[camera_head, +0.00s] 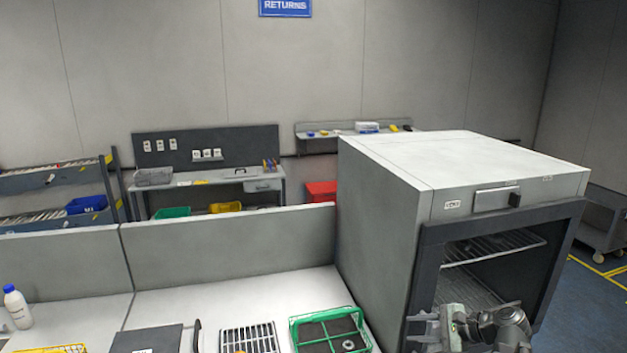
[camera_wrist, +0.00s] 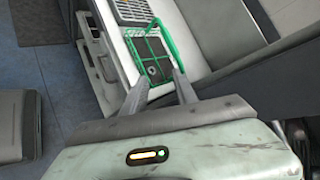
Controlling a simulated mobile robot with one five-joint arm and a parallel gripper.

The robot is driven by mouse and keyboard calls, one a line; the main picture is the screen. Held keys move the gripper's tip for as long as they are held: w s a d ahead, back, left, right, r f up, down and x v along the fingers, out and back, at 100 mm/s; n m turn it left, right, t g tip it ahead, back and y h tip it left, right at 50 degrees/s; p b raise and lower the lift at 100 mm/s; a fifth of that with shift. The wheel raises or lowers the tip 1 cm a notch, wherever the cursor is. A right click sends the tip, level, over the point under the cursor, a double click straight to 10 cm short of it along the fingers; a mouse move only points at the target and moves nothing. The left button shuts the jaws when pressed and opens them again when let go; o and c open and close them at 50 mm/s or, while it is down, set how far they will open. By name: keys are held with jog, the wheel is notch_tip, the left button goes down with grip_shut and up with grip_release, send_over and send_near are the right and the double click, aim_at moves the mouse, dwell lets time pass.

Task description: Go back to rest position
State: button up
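My gripper (camera_head: 422,328) is at the lower right of the head view, in front of the open dark-framed front of a large grey cabinet (camera_head: 385,215). In the wrist view my gripper (camera_wrist: 161,76) has its two fingers apart, with nothing between them. A green wire basket (camera_head: 295,335) with a dark bottom and a small metal ring (camera_head: 349,345) stands on the white worktop, left of the cabinet. The basket also shows in the wrist view (camera_wrist: 166,32), beyond the fingertips and apart from them.
Wire racks (camera_head: 490,247) show inside the cabinet. A white slotted tray (camera_head: 262,335), a dark flat panel (camera_head: 148,340) and a white bottle (camera_head: 17,308) are on the worktop (camera_head: 285,292). A low grey partition (camera_head: 230,247) runs behind. Blue floor (camera_head: 585,300) lies to the right.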

jog(key=s+a+f+n+g+h+b, duration=0.2)
jog(key=s+a+f+n+g+h, duration=0.1)
jog(key=a+f+n, duration=0.3)
jog(key=s+a+f+n+g+h+b, duration=0.2)
jog(key=s+a+f+n+g+h, duration=0.1)
jog(key=f+n, duration=0.6)
jog(key=a+f+g+h, duration=0.1)
jog(key=a+h, duration=0.1)
jog(key=h, duration=0.1)
jog(key=shift+s+a+f, duration=0.2)
jog(key=shift+s+a, duration=0.15)
dwell(0.6)
